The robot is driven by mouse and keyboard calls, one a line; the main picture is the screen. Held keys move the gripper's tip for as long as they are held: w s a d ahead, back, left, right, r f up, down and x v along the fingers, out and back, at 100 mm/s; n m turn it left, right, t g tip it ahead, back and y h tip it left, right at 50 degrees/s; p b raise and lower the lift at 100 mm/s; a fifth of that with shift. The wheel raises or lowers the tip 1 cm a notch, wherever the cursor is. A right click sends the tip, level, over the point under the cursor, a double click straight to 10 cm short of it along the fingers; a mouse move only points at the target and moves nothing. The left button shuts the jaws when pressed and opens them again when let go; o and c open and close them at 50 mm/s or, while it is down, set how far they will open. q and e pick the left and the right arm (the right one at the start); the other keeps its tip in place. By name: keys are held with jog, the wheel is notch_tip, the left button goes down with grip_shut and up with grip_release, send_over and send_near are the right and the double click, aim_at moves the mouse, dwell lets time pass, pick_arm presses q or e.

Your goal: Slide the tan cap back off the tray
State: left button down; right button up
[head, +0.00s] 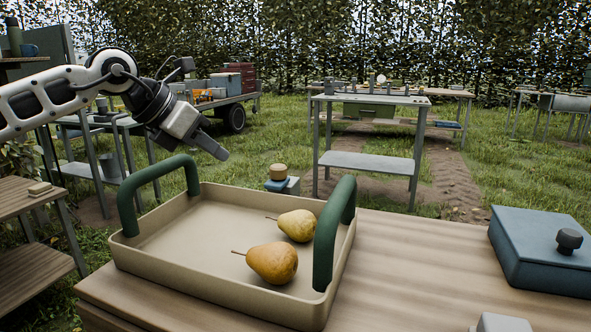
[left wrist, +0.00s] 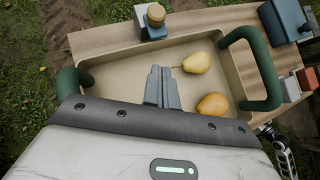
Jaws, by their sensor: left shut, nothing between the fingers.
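The tan tray (head: 180,262) with two green handles stands on the wooden table. Two yellow-brown pears, one nearer (head: 272,262) and one farther (head: 298,225), lie in it. I see no cap lying over the tray. A small block with a round tan top (head: 278,172) stands just beyond the tray's far side; the tan top also shows in the left wrist view (left wrist: 155,15). My left gripper (head: 220,153) is shut and empty, above the tray's far left part, apart from the pears. Its fingers also show in the left wrist view (left wrist: 161,70). My right gripper is not in view.
A dark blue box with a black knob (head: 530,250) sits on the table to the right. A pale grey block (head: 500,323) is at the bottom edge. The table (head: 425,255) is bare between tray and box. A wooden bench (head: 30,200) stands at left.

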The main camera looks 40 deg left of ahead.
pick_arm(q)
jog(key=shift+s+a+r+y, duration=0.15)
jog(key=shift+s+a+y, duration=0.2)
jog(key=shift+a, duration=0.2)
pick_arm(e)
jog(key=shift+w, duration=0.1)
pick_arm(q)
jog(key=p, duration=0.2)
send_near(274, 181)
jog(key=x, duration=0.4)
jog(key=shift+w+f, duration=0.2)
jog(key=shift+f, duration=0.1)
jog(key=shift+w, duration=0.2)
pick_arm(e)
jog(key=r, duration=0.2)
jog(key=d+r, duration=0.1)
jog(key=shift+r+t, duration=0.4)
